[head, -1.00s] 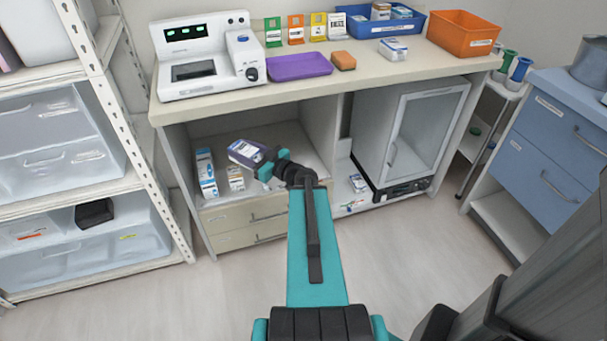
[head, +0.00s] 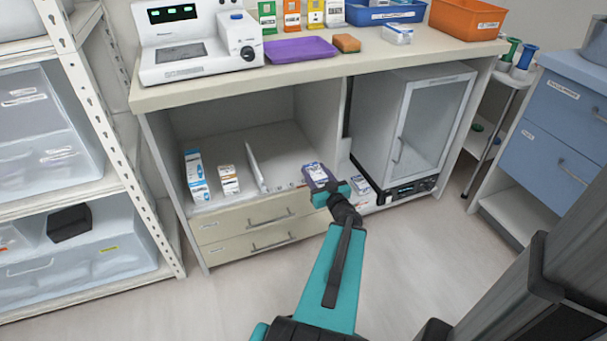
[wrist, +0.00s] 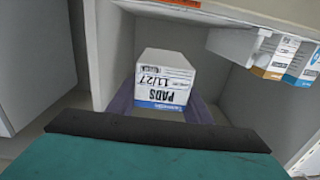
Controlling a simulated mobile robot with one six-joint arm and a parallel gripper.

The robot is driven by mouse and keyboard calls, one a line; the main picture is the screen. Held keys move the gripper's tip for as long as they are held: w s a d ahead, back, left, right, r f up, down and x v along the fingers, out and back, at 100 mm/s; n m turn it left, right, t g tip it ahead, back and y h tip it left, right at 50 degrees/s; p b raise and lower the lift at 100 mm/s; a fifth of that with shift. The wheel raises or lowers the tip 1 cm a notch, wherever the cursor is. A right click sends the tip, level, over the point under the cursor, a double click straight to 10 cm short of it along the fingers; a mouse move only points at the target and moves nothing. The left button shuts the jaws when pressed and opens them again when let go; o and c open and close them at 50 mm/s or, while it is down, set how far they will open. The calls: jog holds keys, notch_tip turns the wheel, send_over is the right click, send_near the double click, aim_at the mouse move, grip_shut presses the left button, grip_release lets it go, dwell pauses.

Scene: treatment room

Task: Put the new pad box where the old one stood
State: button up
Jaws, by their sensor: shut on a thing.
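My gripper (head: 330,191) is shut on a white pad box (head: 318,174) with a dark blue-purple band. In the wrist view the pad box (wrist: 165,80) sits between two dark purple fingers, and its label reads PADS 11/27, upside down. The gripper holds it at the front right of the open left bay of the cabinet, near the upright partition. I cannot tell whether its base touches the shelf. A similar small white and blue box (head: 397,33) lies on the counter, in front of the blue bin. Which box is the old one is not clear.
A tall blue-white box (head: 196,175) and an orange-white box (head: 229,180) stand at the shelf's left. A thin white upright divider (head: 256,165) stands right of them. A small box (head: 362,183) lies beside the glass-door unit (head: 425,125). Shelf (head: 285,150) between divider and partition looks clear.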

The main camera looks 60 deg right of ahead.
aim_at(317, 172)
jog(key=shift+s+d+f+m+h, duration=0.3)
jog(key=shift+s+d+f+h, duration=0.15)
jog(key=shift+s+f, duration=0.25)
jog(key=shift+w+d+b, duration=0.1)
jog(key=shift+b, duration=0.3)
jog(key=shift+w+d+f+b, duration=0.25)
jog(key=shift+w+b, duration=0.05)
jog(key=shift+b, duration=0.65)
jog(key=b+x, duration=0.1)
jog(key=b, duration=0.2)
jog(key=shift+w+d, duration=0.2)
jog(key=shift+w, duration=0.1)
jog(key=b+x, duration=0.1)
jog(key=x, duration=0.2)
jog(key=f+b+x, duration=0.1)
jog(key=b+x, duration=0.1)
jog(key=x, duration=0.2)
jog(key=b+x, duration=0.2)
jog(key=x, duration=0.1)
jog(key=shift+w+d+f, duration=0.2)
jog(key=shift+w+d, duration=0.05)
jog(key=shift+d, duration=0.15)
jog(key=shift+w+d, duration=0.35)
jog(key=shift+w, duration=0.15)
jog(key=shift+b, duration=0.3)
